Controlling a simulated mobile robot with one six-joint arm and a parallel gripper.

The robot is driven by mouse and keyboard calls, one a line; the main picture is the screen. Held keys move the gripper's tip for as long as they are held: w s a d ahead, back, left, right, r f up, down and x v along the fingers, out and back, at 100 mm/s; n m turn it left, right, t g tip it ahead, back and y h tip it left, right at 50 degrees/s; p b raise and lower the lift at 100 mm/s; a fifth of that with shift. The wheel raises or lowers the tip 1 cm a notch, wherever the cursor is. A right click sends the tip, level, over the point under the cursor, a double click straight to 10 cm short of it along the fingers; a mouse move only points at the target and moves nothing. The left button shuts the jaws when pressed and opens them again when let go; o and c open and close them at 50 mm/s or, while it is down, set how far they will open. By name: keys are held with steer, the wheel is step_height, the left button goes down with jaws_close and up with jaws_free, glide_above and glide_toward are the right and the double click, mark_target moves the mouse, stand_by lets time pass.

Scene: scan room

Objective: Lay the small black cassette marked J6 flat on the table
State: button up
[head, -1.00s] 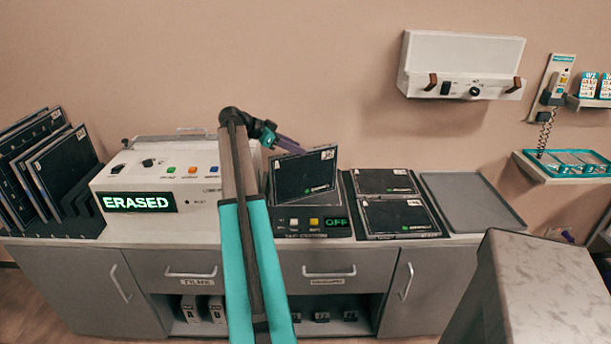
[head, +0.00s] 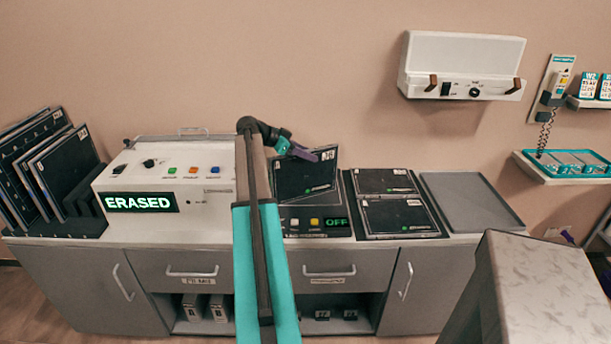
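A small black cassette (head: 308,182) stands tilted up on the black unit with the OFF display (head: 336,223). It has a white label at its top right corner, too small to read. Two similar black cassettes lie flat to its right, an upper one (head: 384,182) and a lower one (head: 398,217); their marks are also unreadable, so I cannot tell which is J6. My gripper (head: 312,154) is at the top edge of the tilted cassette, with its purple fingers in front of the upper part. Whether they touch it or are closed on it is not clear.
A white machine reading ERASED (head: 206,211) stands left of the arm. Larger dark cassettes (head: 62,170) lean in a rack at far left. An empty grey tray (head: 470,200) lies at right. A pale marbled top (head: 545,275) in the right foreground is bare.

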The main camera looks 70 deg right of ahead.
steer(key=x, duration=0.3)
steer(key=shift+p, duration=0.3)
jaws_close()
stand_by(1.5)
